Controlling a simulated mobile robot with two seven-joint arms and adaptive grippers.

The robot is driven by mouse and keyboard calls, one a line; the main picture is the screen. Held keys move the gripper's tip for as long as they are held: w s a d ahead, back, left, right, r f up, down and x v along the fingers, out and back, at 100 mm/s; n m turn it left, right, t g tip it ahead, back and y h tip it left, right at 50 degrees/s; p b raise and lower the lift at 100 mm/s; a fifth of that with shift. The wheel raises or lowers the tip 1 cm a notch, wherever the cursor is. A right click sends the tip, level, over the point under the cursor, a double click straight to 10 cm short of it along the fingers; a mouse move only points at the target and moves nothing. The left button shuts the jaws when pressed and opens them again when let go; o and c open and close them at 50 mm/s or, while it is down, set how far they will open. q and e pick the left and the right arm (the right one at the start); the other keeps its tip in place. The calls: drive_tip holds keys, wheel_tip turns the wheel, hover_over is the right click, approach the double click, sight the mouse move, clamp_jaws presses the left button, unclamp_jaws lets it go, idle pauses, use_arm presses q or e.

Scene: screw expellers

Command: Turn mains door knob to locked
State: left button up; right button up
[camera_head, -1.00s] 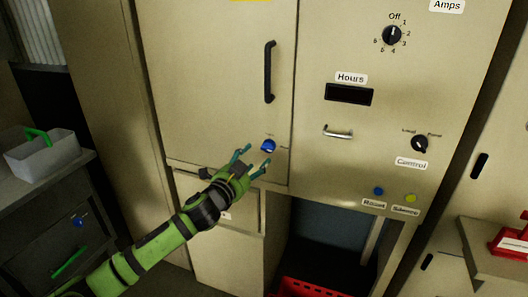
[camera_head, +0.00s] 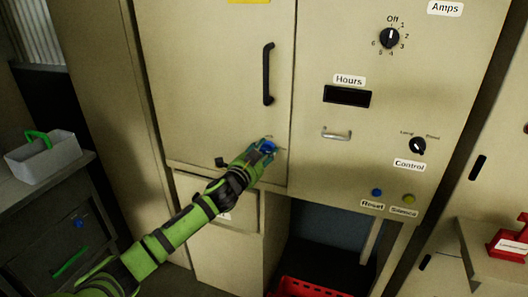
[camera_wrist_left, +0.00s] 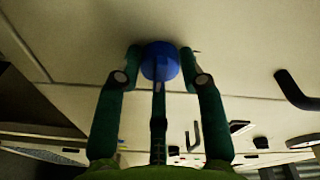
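The blue mains door knob (camera_head: 268,147) is on the beige cabinet door (camera_head: 215,80), low and near its right edge. In the head view my left gripper (camera_head: 264,150) partly covers it, and the knob's pointing direction and markings are hidden. In the left wrist view the round knob (camera_wrist_left: 160,61) sits between the fingertips of my left gripper (camera_wrist_left: 161,64). One finger is close against each side, and a third finger is below. The fingers look drawn in on the knob. My right gripper is not in view.
A black door handle (camera_head: 268,74) stands above the knob. To the right are a small metal handle (camera_head: 336,134), a control switch (camera_head: 417,146) and a blue reset button (camera_head: 376,192). A red crate (camera_head: 308,288) is low in the opening. A grey tray (camera_head: 45,158) stands at left.

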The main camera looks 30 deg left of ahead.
use_arm(q)
clamp_jaws()
drive_tip(key=n, duration=0.3)
drive_tip(key=shift+r+n, duration=0.1)
drive_tip(key=shift+n, duration=0.3)
drive_tip(key=n, duration=0.4)
drive_tip(key=shift+n+t+y+p, duration=0.4)
drive_tip(key=n+y+p, duration=0.1)
drive_tip(key=n, duration=0.5)
drive_tip(key=shift+n+y+p, duration=0.6)
drive_tip(key=shift+n+p, duration=0.3)
drive_tip(key=shift+n, duration=1.5)
drive_tip(key=o, duration=0.9)
unclamp_jaws()
drive_tip(key=shift+c, duration=0.2)
drive_tip(key=shift+o, duration=0.6)
